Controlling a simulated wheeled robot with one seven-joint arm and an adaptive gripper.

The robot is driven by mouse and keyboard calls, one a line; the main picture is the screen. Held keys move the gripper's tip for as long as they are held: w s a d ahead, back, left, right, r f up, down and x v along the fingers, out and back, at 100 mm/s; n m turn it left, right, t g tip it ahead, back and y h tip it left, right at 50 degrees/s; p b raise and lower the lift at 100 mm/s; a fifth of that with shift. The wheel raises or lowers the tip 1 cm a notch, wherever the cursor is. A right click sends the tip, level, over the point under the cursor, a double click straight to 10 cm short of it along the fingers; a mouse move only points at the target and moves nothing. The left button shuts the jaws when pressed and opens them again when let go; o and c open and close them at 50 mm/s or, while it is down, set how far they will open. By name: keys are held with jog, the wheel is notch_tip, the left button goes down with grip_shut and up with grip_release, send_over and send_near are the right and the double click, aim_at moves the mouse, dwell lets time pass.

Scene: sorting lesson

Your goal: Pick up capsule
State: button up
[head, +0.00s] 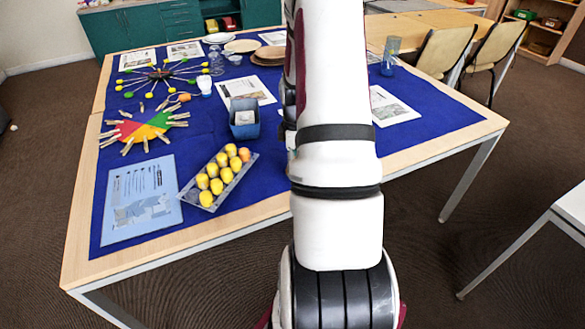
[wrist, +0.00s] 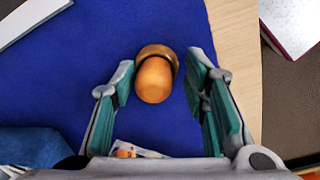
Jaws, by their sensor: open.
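An orange, round-ended capsule-like piece (wrist: 154,82) with a wider brown wooden part (wrist: 157,51) behind it shows in the wrist view, on the blue cloth. My gripper (wrist: 158,62) is open, its green-padded fingers on either side of this piece. A gap of blue cloth shows on each side, so the fingers do not appear to touch it. In the head view my arm hides the gripper and this piece. Several yellow egg-shaped pieces sit in a grey tray (head: 209,208) left of my arm; I cannot tell whether they are capsules too.
A blue cloth (head: 260,178) covers most of the table (head: 440,143). A blue box (head: 244,131), a printed sheet (head: 140,200) and a coloured disc with clothespins (head: 150,131) lie left of my arm. In the wrist view, the wooden table edge (wrist: 238,60) is close on the right.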

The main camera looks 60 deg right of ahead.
jog(key=c, duration=0.8)
jog(key=shift+o, duration=0.2)
jog(key=shift+r+p, duration=0.3)
jog(key=shift+r, duration=1.55)
jog(key=s+a+r+p, duration=0.1)
jog(key=s+a, duration=0.3)
jog(key=s, duration=0.3)
jog(key=s+a+p, duration=0.1)
jog(key=s+a, duration=0.3)
jog(key=s, duration=0.3)
jog(key=w+a+r+m+p, duration=0.1)
jog(key=w+a+r+m, duration=0.1)
jog(key=w+a, duration=0.5)
jog(key=w+a+r+m+p, duration=0.2)
jog(key=w+a, duration=0.2)
jog(key=w, duration=0.6)
jog(key=w+a+r+m+p, duration=0.1)
jog(key=w+a, duration=0.3)
jog(key=a, duration=0.5)
jog(key=w+a+r+m+p, duration=0.1)
jog(key=w+a+r+m, duration=0.1)
jog(key=a, duration=0.7)
jog(key=shift+w+a+r, duration=0.2)
jog(key=shift+w+r, duration=0.05)
jog(key=shift+w, duration=0.6)
